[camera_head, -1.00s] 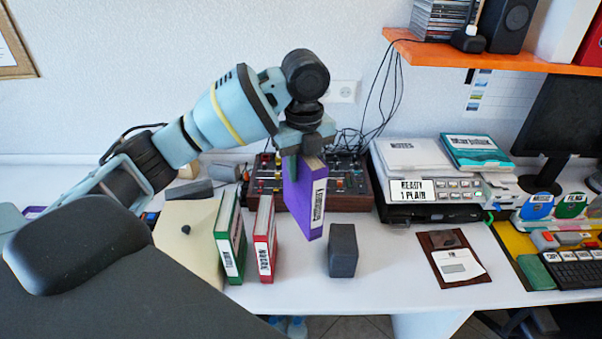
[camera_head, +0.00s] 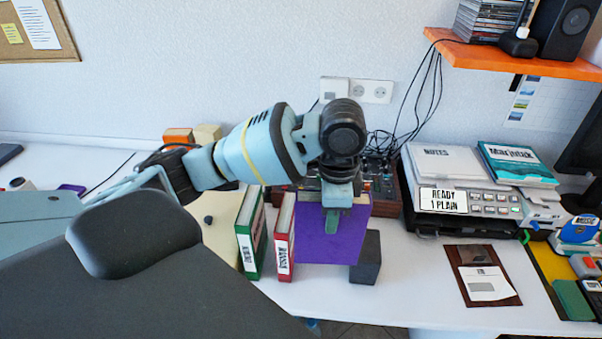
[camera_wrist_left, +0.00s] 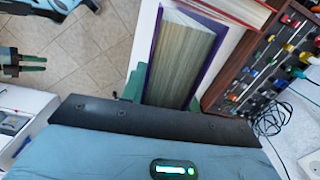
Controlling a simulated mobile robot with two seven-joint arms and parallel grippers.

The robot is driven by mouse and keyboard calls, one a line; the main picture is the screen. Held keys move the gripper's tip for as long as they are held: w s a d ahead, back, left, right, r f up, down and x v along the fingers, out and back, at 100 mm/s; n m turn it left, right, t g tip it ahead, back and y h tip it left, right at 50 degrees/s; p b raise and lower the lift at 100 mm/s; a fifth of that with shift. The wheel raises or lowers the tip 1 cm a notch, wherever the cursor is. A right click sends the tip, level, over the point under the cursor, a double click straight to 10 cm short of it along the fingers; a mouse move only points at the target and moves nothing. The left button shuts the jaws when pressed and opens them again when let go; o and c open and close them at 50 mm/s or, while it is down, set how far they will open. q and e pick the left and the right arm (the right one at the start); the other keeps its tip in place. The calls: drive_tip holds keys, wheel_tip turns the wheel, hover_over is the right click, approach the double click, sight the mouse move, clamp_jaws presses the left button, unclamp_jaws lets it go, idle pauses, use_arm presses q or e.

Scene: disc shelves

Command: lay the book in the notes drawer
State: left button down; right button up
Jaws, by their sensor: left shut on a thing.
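My left gripper (camera_head: 333,212) is shut on the purple book (camera_head: 335,238) and holds it upright by its upper edge, between the red book and the dark block. In the head view the book's broad purple cover faces me. In the left wrist view the book (camera_wrist_left: 180,58) shows its pale page edges, and my gripper's green fingers are partly hidden. A thin white item marked NOTES (camera_head: 446,161) lies on the grey machine. I cannot make out a drawer marked for notes. My right gripper (camera_wrist_left: 24,63) shows at the left wrist view's edge, its fingers apart and empty.
A green book (camera_head: 251,232) and a red book (camera_head: 285,236) stand left of the purple book. A dark block (camera_head: 367,258) stands at its right. A mixer (camera_wrist_left: 270,60) is behind. A brown board (camera_head: 483,275) lies right, with clear white desk between.

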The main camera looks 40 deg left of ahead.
use_arm(q)
drive_tip(key=s+d+f+n, duration=0.2)
drive_tip(key=s+f+n, duration=0.2)
drive_tip(key=n, duration=0.6)
drive_tip(key=shift+s+d+n+b, duration=0.3)
drive_tip(key=shift+d+n+b, duration=0.1)
drive_tip(key=shift+s, duration=0.1)
